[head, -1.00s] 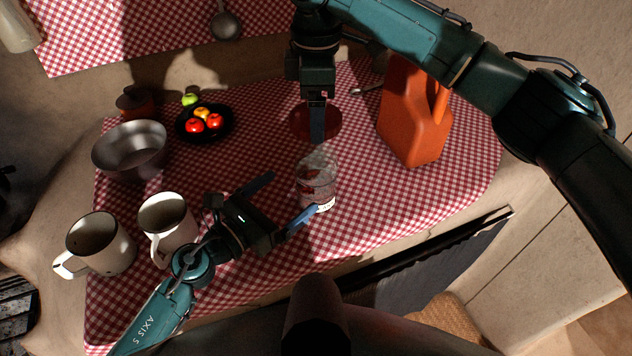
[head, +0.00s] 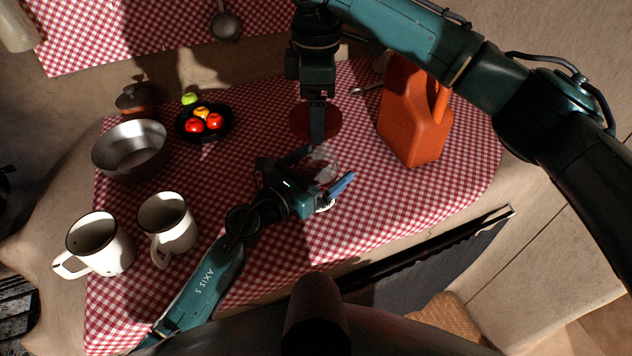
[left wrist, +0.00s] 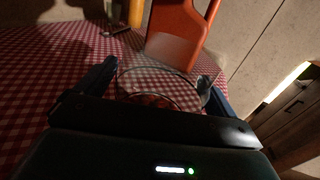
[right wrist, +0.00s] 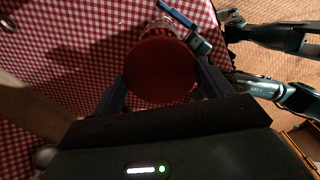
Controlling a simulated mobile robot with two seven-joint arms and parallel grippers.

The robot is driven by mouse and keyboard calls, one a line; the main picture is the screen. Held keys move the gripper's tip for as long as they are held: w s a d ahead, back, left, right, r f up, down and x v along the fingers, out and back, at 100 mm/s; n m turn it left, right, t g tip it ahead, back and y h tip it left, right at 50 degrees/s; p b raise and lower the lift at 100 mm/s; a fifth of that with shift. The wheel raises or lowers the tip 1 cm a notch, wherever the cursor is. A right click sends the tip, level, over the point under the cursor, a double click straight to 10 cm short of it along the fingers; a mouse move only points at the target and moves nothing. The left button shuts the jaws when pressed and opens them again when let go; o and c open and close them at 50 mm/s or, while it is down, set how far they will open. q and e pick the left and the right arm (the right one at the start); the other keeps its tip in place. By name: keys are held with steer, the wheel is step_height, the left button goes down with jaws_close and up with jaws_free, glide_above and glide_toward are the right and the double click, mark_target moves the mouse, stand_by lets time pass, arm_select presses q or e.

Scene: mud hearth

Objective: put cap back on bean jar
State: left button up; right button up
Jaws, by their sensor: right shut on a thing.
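The clear glass bean jar (head: 322,160) stands open-topped on the checked cloth, partly hidden by my left gripper (head: 321,170). The left fingers are open on either side of it. In the left wrist view the jar's round rim (left wrist: 160,82) lies between the spread fingers (left wrist: 160,88), with reddish contents inside. My right gripper (head: 317,135) points down behind the jar. It is shut on the round red cap (head: 332,122). The cap (right wrist: 160,70) fills the space between its fingers in the right wrist view.
An orange jug (head: 412,115) stands right of the jar. Two white mugs (head: 105,245), a metal bowl (head: 130,150), a lidded pot (head: 137,98) and a black plate (head: 182,125) of fruit stand at the left. The cloth (head: 390,200) right of the jar is clear.

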arm_select(q)
steer(key=c, duration=1.4)
arm_select(e)
steer(key=shift+f, duration=2.5)
steer(key=shift+f, duration=0.9)
steer(key=shift+f, duration=0.5)
